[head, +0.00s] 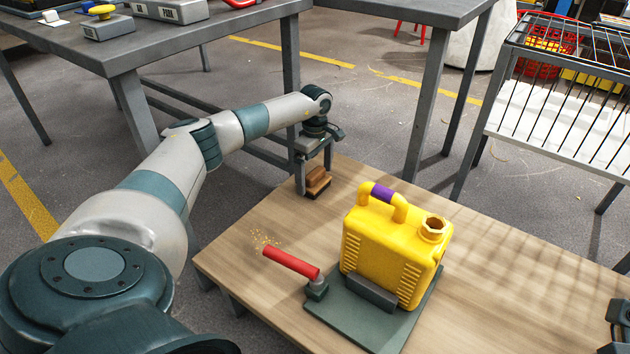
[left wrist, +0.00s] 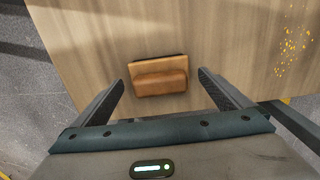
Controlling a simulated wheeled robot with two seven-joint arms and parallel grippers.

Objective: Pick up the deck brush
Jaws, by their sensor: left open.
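The deck brush (head: 317,182), a small brown wooden block with a darker base, sits on the wooden table near its far left edge. It also shows in the left wrist view (left wrist: 160,82), between and just ahead of the fingertips. My left gripper (head: 313,177) is open and points down over the brush, one finger to each side. In the left wrist view (left wrist: 160,78) there is a gap between each finger and the brush. A dark part of my right gripper (head: 618,320) shows at the right edge; its jaws are not clear.
A yellow jerry can (head: 385,250) with a purple-banded handle stands on a grey-green plate (head: 345,322). A red-handled clamp (head: 291,262) is beside it. Yellowish crumbs (head: 263,240) lie on the wooden table (head: 235,262). A wire rack (head: 560,110) stands at the right.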

